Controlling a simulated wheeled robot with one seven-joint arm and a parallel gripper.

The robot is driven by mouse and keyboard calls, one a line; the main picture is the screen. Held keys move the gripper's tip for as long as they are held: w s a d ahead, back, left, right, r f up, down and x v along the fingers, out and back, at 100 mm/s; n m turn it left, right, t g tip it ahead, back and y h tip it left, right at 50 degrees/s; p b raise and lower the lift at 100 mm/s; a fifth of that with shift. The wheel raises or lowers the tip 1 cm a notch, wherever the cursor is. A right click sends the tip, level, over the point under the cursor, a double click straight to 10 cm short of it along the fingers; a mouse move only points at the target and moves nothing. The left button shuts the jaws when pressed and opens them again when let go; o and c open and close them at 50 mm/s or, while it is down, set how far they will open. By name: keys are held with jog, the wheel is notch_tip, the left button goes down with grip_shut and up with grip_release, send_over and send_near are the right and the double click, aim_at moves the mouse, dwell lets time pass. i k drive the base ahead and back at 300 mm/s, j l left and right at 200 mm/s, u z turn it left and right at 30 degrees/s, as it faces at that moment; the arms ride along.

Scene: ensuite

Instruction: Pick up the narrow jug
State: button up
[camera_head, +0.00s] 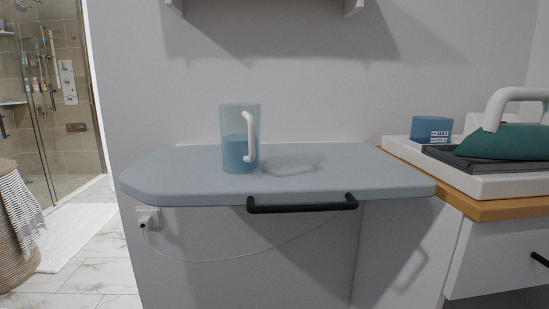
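The narrow jug (236,150) stands upright on a blue-grey fold-out board (330,178), left of the board's middle. It is tall and clear, with blue in its lower half and a white handle (251,137) on its right side, turned partly toward the camera. Nothing touches the jug. My gripper and arm are not in view.
A black bar handle (302,206) runs along the board's front edge. At right, a wooden counter (480,206) bears a white tray with a blue container (431,129) and a teal iron-like object (505,142). A basket with a striped towel (20,215) stands at far left. The board's right half is clear.

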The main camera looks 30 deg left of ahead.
aim_at(239, 122)
jog(key=i+j, duration=0.1)
jog(key=j, duration=0.3)
jog(key=i+j, duration=0.1)
jog(key=j, duration=0.3)
jog(key=i+j, duration=0.1)
jog(key=j, duration=0.3)
jog(key=i+j, duration=0.1)
jog(key=j, duration=0.3)
jog(key=z, duration=0.05)
